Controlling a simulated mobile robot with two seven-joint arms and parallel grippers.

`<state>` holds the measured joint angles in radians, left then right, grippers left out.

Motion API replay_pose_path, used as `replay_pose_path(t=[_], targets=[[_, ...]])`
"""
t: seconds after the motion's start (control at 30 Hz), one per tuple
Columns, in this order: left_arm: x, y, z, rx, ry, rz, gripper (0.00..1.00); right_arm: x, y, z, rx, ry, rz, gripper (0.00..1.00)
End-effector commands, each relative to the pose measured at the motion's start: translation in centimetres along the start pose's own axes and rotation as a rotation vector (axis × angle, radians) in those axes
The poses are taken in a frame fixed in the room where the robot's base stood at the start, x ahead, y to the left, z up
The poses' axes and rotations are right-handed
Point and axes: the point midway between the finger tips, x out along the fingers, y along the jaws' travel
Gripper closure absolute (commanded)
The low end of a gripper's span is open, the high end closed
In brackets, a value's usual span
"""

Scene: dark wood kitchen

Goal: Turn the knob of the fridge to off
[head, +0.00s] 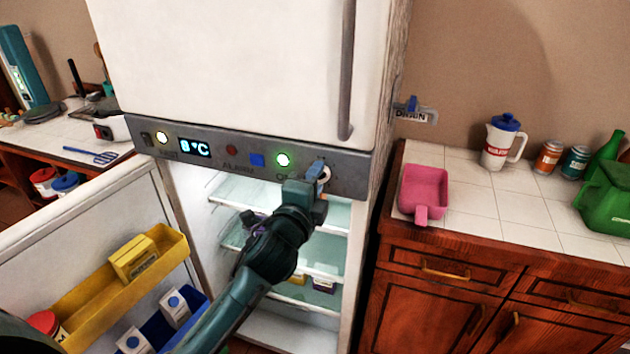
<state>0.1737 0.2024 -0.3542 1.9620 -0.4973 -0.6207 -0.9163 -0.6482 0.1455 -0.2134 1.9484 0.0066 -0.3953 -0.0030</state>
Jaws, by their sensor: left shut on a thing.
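The white fridge (240,60) stands in the middle of the head view. A grey control panel (215,148) crosses its front, with a lit display (194,147) reading about 8 °C, a red button, a blue button and a green light (283,160). The knob (325,173) is at the panel's right end, mostly hidden by my left gripper (317,178). The gripper is shut on the knob. The knob's pointer and setting cannot be read. My right gripper is not in view.
The lower fridge door (80,225) stands open at left, with a yellow bin (165,248) and a blue bin. Glass shelves show inside. The right counter (480,205) holds a pink container (424,190), a pitcher (502,142), cans and a green container (605,200).

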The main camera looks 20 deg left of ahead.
Motion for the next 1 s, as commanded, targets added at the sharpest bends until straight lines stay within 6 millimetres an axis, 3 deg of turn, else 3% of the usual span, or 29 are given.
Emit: replay_pose_path(t=[0.6,1.0], targets=[[0.01,0.06,0.01,-0.567,-0.001,0.0,0.89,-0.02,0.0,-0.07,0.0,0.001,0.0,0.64],[0.0,0.1,-0.02,-0.777,-0.001,0.001,0.89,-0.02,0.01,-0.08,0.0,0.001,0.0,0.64]])
